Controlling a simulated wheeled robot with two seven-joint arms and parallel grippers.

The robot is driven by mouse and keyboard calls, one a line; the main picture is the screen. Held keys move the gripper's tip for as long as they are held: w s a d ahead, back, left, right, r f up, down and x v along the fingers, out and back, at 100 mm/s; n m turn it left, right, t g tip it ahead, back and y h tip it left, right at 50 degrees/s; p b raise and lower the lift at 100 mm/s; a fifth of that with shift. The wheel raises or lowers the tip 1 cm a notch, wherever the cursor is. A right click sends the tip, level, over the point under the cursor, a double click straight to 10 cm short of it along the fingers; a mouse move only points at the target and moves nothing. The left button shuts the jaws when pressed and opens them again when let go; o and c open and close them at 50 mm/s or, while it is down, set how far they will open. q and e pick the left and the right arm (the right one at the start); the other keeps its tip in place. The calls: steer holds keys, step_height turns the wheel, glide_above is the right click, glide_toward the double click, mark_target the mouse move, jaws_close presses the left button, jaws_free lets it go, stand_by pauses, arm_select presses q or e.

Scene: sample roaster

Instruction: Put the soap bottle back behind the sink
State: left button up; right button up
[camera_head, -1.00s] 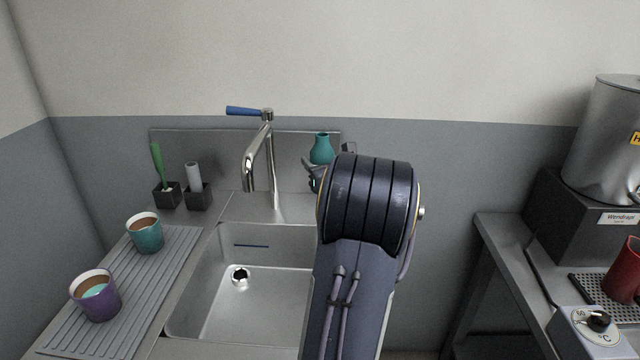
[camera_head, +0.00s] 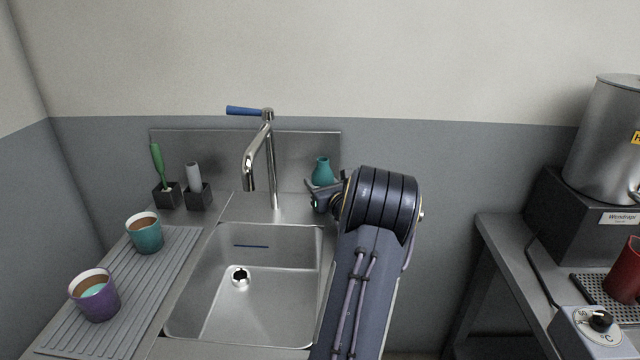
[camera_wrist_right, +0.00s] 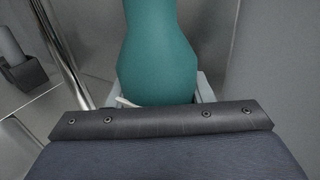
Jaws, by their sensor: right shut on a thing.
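The teal soap bottle (camera_head: 322,172) is at the back right of the sink, in front of the steel splashback and right of the tap. My right gripper (camera_head: 318,187) is shut on it low down. In the right wrist view the bottle (camera_wrist_right: 158,55) stands between the fingers of the gripper (camera_wrist_right: 160,98), its neck running out of the top of the picture. Its base is hidden, so I cannot tell whether it touches the ledge. The sink (camera_head: 205,300) is empty, with a bare back ledge (camera_head: 245,207). My left gripper is not in view.
The tap (camera_head: 272,165) stands close left of the bottle. Two dark holders (camera_head: 198,197) with a brush and a grey tool are at the back left. A teal cup (camera_head: 146,236) and a purple cup (camera_head: 100,300) stand on the ribbed drainer (camera_head: 150,290).

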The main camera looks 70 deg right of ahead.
steer(key=shift+f, duration=0.2)
steer(key=o, duration=1.1)
steer(key=shift+o, duration=0.2)
steer(key=shift+r, duration=0.1)
steer(key=shift+r, duration=0.15)
steer(key=v, duration=1.2)
steer(key=shift+b, duration=0.3)
